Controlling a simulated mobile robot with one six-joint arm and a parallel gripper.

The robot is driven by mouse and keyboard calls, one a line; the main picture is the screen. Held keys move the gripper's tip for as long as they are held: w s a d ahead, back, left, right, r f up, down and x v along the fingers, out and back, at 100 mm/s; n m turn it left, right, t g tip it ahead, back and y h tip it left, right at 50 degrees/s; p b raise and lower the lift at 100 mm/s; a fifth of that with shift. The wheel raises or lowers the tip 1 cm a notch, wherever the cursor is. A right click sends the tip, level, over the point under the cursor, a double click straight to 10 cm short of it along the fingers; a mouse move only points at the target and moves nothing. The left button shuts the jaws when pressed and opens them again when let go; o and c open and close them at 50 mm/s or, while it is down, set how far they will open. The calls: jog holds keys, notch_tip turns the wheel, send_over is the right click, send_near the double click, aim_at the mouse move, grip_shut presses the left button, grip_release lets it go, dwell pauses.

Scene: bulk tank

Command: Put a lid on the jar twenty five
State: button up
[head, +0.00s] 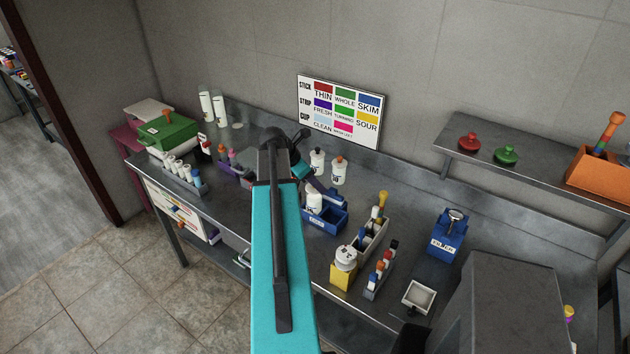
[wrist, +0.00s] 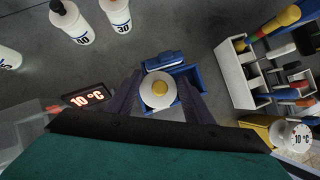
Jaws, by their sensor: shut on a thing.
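My gripper (wrist: 159,78) points down with its dark fingers on either side of a round white jar (wrist: 147,101). It is shut on this jar, which has a yellow spot at its top centre; I cannot tell if that is a cap or contents. The jar is in or just over a blue holder (wrist: 187,72), also seen in the head view (head: 333,221). Behind stand a white jar with a black lid (wrist: 58,7), marked 40, and one with an orange lid (head: 339,159), marked 30. A further white jar (wrist: 9,58) is partly cut off. No label reading 25 is legible.
Red (head: 469,142) and green (head: 505,155) lids lie on the shelf. A sign (head: 340,111) leans on the wall.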

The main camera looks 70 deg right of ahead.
jog(key=shift+f, duration=0.85)
jog(key=shift+f, duration=0.1)
jog(key=o, duration=1.1)
jog(key=shift+b, duration=0.35)
jog(key=b+v, duration=0.4)
jog(key=v, duration=1)
jog(key=shift+s+d, duration=0.1)
